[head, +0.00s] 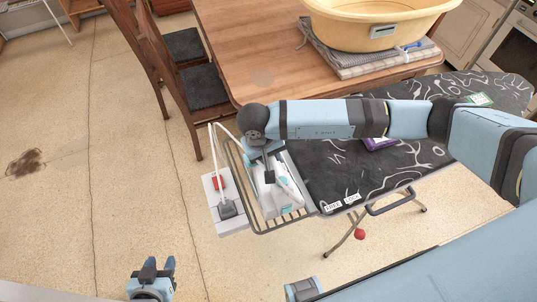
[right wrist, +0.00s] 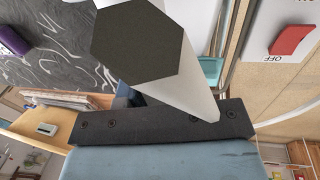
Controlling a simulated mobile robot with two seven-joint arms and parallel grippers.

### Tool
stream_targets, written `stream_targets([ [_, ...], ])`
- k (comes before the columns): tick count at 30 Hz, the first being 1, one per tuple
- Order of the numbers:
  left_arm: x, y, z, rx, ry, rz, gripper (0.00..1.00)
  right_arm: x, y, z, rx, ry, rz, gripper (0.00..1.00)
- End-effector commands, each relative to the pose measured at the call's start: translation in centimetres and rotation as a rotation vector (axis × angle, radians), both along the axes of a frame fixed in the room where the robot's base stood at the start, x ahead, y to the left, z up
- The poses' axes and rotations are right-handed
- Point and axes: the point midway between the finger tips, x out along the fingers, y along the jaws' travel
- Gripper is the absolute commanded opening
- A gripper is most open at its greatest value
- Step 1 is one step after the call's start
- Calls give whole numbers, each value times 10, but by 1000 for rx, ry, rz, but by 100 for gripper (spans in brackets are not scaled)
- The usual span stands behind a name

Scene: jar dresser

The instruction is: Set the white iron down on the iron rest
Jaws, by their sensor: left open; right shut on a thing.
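The white iron (head: 284,192), with teal parts, is over the wire iron rest (head: 278,226) at the left end of the ironing board in the head view. My right gripper (head: 269,176) reaches down from above and is shut on the iron. Whether the iron touches the rest's bars cannot be told. In the right wrist view a dark finger or handle end and pale surfaces fill the middle, so the grip is partly hidden. My left gripper (head: 152,270) is open and empty, low over the floor, away from the iron.
The dark patterned ironing board (head: 335,180) extends right under my right arm, with a purple item (head: 380,143) on it. A white socket box with a red switch (head: 218,183) and plugged cord adjoins the rest. A wooden table (head: 235,50) and chairs stand behind.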

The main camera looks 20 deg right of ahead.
Motion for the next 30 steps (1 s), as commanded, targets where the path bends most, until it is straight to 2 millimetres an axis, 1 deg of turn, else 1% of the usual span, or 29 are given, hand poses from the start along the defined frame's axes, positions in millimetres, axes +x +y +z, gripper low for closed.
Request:
stream_targets([
  [6, 0, 0, -4, 0, 0, 0, 43, 1, 0, -3, 1, -3, 1, 1],
  [7, 0, 0, -3, 0, 0, 0, 43, 1, 0, -2, 2, -3, 1, 35],
  [10, 0, 0, -3, 0, 0, 0, 43, 1, 0, -2, 1, -2, 0, 58],
  [11, 0, 0, -3, 0, -1, 0, 43, 1, 0, -2, 2, -2, 0, 60],
  [19, 1, -1, -2, -1, -3, -1, 43, -1, 0, -5, 0, 3, 1, 60],
  [22, 1, -1, -3, -2, -4, -1, 43, -1, 1, -2, 1, 1, 2, 60],
  [26, 1, -1, -6, -2, -4, -1, 43, 0, 5, 14, 3, -2, 4, 60],
  [30, 1, -1, -11, -2, -4, -1, 43, 1, 10, 43, 3, -5, 3, 60],
])
